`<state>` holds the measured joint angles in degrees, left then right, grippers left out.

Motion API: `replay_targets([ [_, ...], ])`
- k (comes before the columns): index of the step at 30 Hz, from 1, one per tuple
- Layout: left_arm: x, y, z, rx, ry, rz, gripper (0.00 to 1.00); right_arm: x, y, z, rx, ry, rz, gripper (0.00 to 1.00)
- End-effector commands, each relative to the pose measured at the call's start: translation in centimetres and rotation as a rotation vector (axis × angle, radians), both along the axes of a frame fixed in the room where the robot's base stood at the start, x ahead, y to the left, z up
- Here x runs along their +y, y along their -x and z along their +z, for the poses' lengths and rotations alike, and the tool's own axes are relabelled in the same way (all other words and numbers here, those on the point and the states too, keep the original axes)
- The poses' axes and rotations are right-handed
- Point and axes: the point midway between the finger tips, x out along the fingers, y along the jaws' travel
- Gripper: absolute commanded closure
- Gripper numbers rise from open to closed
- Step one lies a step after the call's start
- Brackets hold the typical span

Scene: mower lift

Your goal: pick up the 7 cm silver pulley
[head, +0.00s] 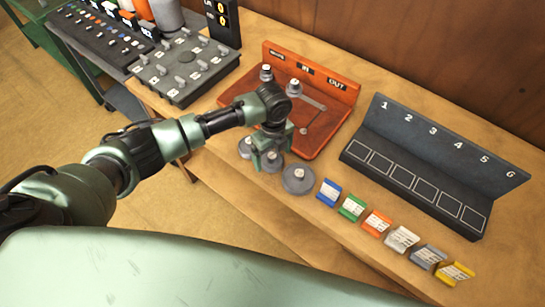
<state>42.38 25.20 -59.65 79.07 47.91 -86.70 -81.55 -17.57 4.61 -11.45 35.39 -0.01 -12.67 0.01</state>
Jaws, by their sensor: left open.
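Several grey-silver pulleys lie flat on the wooden bench in front of the orange board: a left one (245,148), a middle one (274,161) and a right one (298,179). The right one looks widest; no size marking is readable, so I cannot tell which is 7 cm. My left gripper (267,156) is open and points down over the middle pulley, partly hiding it. I cannot tell whether its fingers touch that pulley. The right pulley lies clear of the gripper, to its right. My right gripper is out of view.
The orange board (330,125) behind carries a left post (266,73) and a right post (294,88). Several coloured labelled blocks (376,222) line the bench front. A dark numbered rack (420,190) stands at right, a grey knob panel (185,68) at left.

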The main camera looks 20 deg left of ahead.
Motion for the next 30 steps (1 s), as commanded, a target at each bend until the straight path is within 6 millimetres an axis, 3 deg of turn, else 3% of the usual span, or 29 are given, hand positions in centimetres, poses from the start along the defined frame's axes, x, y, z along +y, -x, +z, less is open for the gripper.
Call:
replay_targets([
  [7, 0.0, 0.0, -0.3, -0.001, 0.0, -0.001, 0.12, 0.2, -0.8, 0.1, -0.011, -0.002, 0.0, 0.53],
  [8, 0.0, 0.0, -0.3, -0.001, 0.0, -0.001, 0.18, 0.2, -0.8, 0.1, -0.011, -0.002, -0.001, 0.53],
  [16, 0.0, 0.0, -0.3, -0.001, 0.0, 0.0, 0.92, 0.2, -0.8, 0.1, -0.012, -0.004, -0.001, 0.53],
  [25, 0.0, -0.1, 0.0, -0.002, 0.0, 0.0, 0.92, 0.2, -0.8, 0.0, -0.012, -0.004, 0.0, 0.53],
  [30, 0.0, -0.2, 1.3, -0.005, 0.001, 0.0, 0.92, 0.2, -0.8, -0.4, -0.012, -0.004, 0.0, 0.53],
])
